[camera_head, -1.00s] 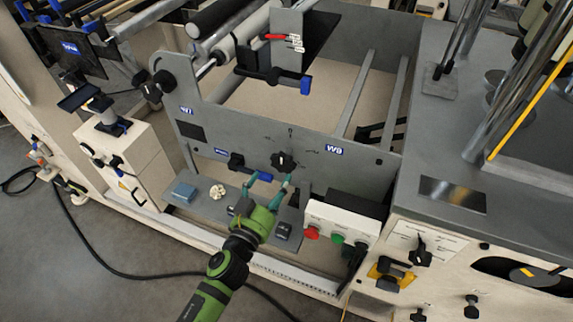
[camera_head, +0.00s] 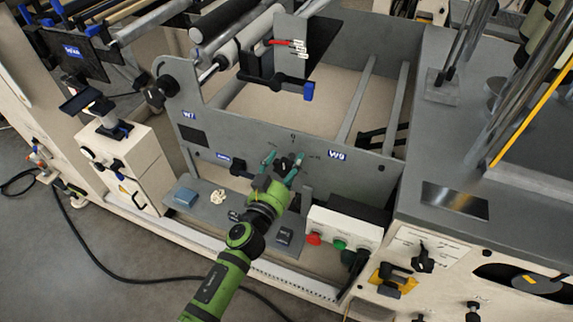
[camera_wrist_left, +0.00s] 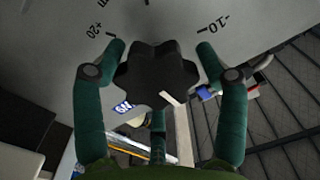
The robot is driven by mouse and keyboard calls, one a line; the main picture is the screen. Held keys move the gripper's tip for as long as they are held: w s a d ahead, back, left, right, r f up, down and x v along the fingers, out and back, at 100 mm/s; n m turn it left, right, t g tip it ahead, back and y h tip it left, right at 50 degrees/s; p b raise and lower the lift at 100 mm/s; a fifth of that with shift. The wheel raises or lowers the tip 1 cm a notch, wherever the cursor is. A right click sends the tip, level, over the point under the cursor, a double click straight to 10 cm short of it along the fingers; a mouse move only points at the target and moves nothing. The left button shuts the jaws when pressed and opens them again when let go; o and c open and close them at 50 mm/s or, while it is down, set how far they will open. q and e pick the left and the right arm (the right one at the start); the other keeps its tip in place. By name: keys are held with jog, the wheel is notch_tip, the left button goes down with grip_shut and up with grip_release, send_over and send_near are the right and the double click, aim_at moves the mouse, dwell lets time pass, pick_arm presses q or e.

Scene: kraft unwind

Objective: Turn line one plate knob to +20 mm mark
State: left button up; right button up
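The black lobed plate knob (camera_head: 284,163) sits on the grey upright plate (camera_head: 330,181) of the unwind frame. My left gripper (camera_head: 282,162) has reached it, with one teal finger on each side. In the left wrist view the knob (camera_wrist_left: 157,74) lies between the spread fingertips (camera_wrist_left: 161,48); whether they touch it I cannot tell. A "+20" mark (camera_wrist_left: 94,31) shows beyond the left finger and a "-10" mark (camera_wrist_left: 217,24) beyond the right one. A pale strip (camera_wrist_left: 172,97) shows at the knob's lower edge. My right gripper is out of view.
A second black knob (camera_head: 237,166) sits left on the plate. A control box (camera_head: 325,223) with red and green buttons stands to the lower right. A shelf below holds a blue box (camera_head: 186,197) and a crumpled pale item (camera_head: 218,196).

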pick_arm(q)
jog(key=c, duration=0.4)
jog(key=shift+r, duration=0.1)
jog(key=shift+c, duration=0.2)
jog(key=shift+r+m, duration=0.1)
jog(key=shift+m, duration=0.2)
